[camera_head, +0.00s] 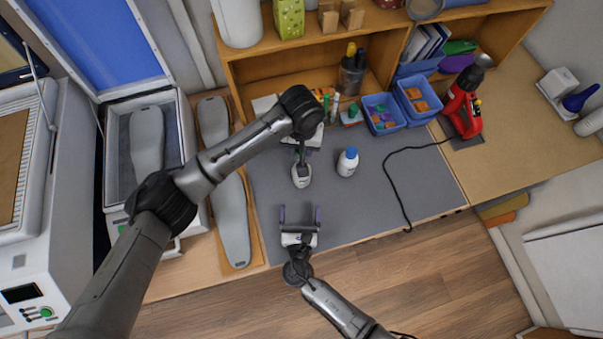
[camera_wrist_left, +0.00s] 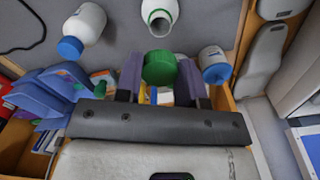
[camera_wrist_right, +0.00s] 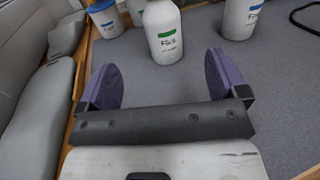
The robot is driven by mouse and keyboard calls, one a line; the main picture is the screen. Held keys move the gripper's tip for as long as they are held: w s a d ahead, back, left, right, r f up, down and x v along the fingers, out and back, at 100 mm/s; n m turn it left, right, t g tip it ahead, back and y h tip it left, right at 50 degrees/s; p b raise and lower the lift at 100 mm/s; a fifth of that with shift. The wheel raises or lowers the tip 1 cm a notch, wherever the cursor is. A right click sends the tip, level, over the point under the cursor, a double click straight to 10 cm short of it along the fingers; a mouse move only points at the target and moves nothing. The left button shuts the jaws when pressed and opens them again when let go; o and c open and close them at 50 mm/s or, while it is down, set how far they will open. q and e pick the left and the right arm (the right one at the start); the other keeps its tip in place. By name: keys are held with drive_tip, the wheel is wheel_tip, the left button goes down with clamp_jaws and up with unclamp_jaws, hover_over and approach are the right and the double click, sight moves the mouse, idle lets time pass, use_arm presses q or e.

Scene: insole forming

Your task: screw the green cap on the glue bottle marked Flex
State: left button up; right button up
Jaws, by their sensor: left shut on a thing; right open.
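The glue bottle marked Flex (camera_wrist_right: 165,32) stands upright on the grey mat, white with a green label; it also shows in the head view (camera_head: 301,177). Its open mouth shows in the left wrist view (camera_wrist_left: 161,14), with no cap on it. My left gripper (camera_wrist_left: 160,82) is shut on the green cap (camera_wrist_left: 159,66), apart from the bottle mouth.
A blue-capped white bottle (camera_head: 347,162) stands right of the Flex bottle. A white jar (camera_wrist_right: 105,18) with a blue band stands to its left in the right wrist view. Blue bins (camera_head: 384,113) stand at the back. A black cable (camera_head: 397,185) crosses the mat's right side.

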drive_tip(key=w, duration=1.2)
drive_tip(key=shift+d, duration=0.2)
drive_tip(key=c, duration=1.4)
use_arm(q)
drive_tip(key=shift+s+f, duration=0.1)
drive_tip(key=shift+f, duration=2.45)
use_arm(e)
drive_tip(key=shift+o, duration=0.2)
use_arm(q)
drive_tip(key=shift+f, duration=0.1)
drive_tip(key=shift+f, duration=0.75)
drive_tip(key=shift+f, duration=0.55)
